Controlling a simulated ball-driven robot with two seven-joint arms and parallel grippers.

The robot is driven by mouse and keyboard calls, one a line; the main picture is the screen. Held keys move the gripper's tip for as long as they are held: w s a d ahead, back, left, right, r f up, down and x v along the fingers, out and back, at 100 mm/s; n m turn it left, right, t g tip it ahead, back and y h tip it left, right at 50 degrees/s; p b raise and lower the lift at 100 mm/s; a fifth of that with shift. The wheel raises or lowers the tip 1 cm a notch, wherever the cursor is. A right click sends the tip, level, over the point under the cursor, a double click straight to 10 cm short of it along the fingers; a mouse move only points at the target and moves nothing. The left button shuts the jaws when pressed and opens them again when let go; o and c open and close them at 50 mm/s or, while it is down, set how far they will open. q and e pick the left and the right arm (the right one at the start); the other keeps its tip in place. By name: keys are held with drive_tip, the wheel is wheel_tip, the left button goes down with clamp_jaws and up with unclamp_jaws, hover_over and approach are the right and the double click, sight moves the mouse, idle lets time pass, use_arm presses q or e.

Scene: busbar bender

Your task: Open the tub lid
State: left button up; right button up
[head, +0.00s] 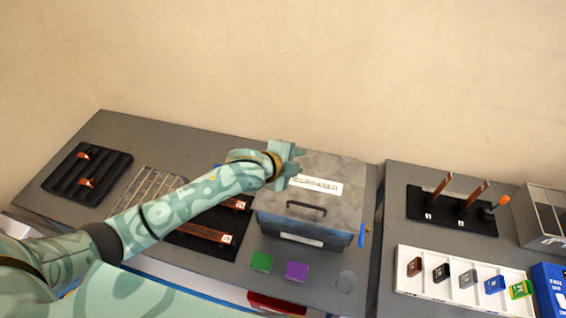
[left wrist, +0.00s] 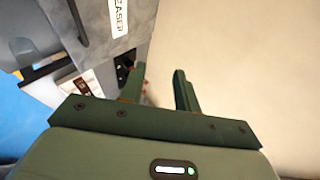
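The grey tub (head: 300,230) stands on the bench in the middle of the head view. Its lid (head: 341,204) lies over the top and looks closed, with a white label (head: 315,185) and a black handle (head: 306,208) near the front edge. My left gripper (head: 296,153) is over the tub's back left corner, with its fingers apart and nothing between them. In the left wrist view, my left gripper (left wrist: 158,74) is open, with part of the grey lid (left wrist: 88,28) to its left. Contact with the lid cannot be told. My right gripper is out of view.
A black slotted tray (head: 84,172) and a wire rack (head: 152,188) are at left. Copper bars (head: 205,232) lie beside the tub. A white tray (head: 452,289) is at right.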

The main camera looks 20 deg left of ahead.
use_arm(q)
drive_tip(key=v, duration=0.6)
drive_tip(key=shift+s+a+r, duration=0.1)
drive_tip(key=shift+s+r, duration=0.05)
